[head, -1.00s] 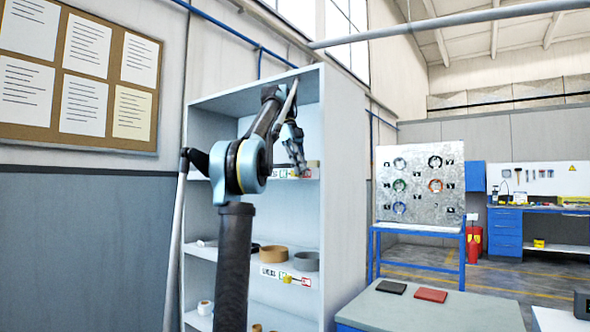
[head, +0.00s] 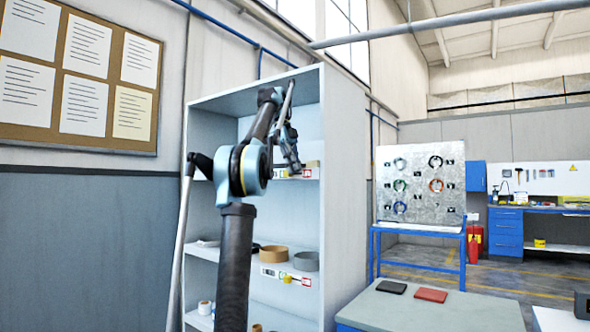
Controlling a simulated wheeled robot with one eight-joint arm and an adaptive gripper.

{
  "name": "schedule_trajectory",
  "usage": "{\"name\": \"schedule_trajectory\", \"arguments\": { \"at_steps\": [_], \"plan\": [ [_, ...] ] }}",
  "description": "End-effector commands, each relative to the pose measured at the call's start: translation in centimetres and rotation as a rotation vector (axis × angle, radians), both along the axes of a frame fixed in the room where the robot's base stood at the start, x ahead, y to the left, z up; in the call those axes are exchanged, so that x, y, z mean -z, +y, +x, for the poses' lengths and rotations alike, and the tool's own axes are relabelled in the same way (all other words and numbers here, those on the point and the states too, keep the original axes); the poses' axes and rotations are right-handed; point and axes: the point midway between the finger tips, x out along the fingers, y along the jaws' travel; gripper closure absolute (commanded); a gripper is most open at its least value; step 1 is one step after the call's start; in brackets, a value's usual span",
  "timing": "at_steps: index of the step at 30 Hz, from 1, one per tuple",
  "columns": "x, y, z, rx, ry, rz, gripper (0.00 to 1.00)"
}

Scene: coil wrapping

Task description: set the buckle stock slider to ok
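Two slider strips sit on the front edges of a grey shelf unit. The upper strip (head: 308,174) is partly hidden by my gripper; its red end shows at the right. The lower strip (head: 268,272) has a green part at the left, a yellow slider knob (head: 288,279) near the middle and a red part at the right. I cannot read which strip is for buckle stock. My gripper (head: 294,166) is at the upper strip, its fingers pointing down in front of it. It is too small to tell its opening or contact.
The shelf unit (head: 345,190) holds a tan ring (head: 272,254) and a grey ring (head: 306,261) on the middle shelf, with white rolls lower down. A table (head: 430,312) with a black pad and a red pad stands at right. A tool board (head: 420,185) stands behind it.

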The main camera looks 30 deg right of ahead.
Motion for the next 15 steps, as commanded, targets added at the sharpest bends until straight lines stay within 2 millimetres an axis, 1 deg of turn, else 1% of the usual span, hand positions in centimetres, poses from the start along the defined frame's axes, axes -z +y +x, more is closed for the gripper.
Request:
{"name": "schedule_trajectory", "arguments": {
  "at_steps": [1,5,8,12,15],
  "plan": [
    [-0.1,0.1,0.3,-0.003,-0.004,0.002,1.00],
    [-1.0,0.2,0.3,-0.002,-0.003,0.001,1.00],
    [-0.9,0.9,2.2,-0.007,-0.004,0.002,1.00],
    [-0.5,2.2,5.5,-0.011,0.001,0.003,1.00],
    [-0.2,2.5,7.3,-0.007,0.006,0.001,1.00]
  ]
}}
